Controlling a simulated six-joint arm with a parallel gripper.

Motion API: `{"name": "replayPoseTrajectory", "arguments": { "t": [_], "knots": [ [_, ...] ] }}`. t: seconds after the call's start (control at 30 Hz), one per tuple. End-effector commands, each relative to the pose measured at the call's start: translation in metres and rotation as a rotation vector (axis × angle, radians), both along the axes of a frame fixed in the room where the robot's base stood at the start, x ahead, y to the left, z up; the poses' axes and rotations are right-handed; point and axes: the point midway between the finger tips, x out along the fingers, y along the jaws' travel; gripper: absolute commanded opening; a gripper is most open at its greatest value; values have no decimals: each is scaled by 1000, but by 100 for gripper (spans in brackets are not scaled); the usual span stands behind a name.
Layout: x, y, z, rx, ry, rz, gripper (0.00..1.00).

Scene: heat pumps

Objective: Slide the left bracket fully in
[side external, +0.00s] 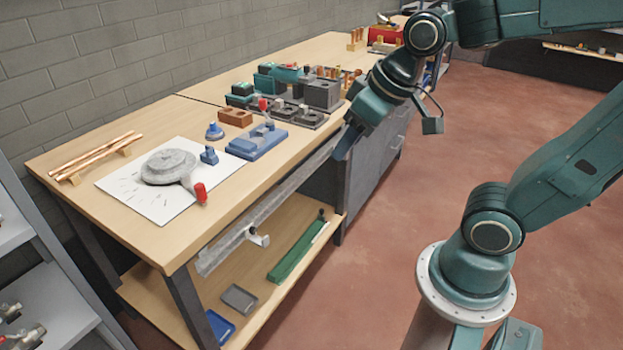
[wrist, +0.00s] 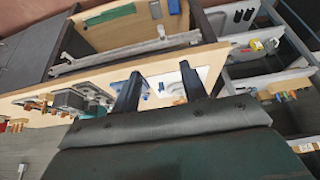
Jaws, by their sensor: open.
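A long grey rail (side external: 275,202) runs along the bench's front edge; it also shows in the wrist view (wrist: 125,54). A small white bracket (side external: 258,237) sits on the rail toward its left end and sticks out from its front. In the wrist view this bracket (wrist: 161,31) is beyond the rail, ahead of my fingers and apart from them. My gripper (side external: 342,147) is near the rail's right end, with its two fingers (wrist: 160,88) spread and nothing seen between them. No second bracket can be made out clearly; the arm covers part of the rail's right end.
The bench top (side external: 85,159) holds a white sheet (side external: 172,212) with a grey round part, a blue block (side external: 257,141) and several dark fixtures. A lower shelf (side external: 282,293) holds a green bar (side external: 296,251) and trays. The floor in front is clear.

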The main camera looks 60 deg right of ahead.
Motion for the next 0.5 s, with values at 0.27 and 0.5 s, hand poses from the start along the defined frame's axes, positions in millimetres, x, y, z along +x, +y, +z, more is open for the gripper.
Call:
{"name": "replayPoseTrajectory", "arguments": {
  "t": [0.27,0.5],
  "knots": [
    [49,-1,-32,0,24,1,44],
    [87,-1,-67,0,37,1,44]
  ]
}}
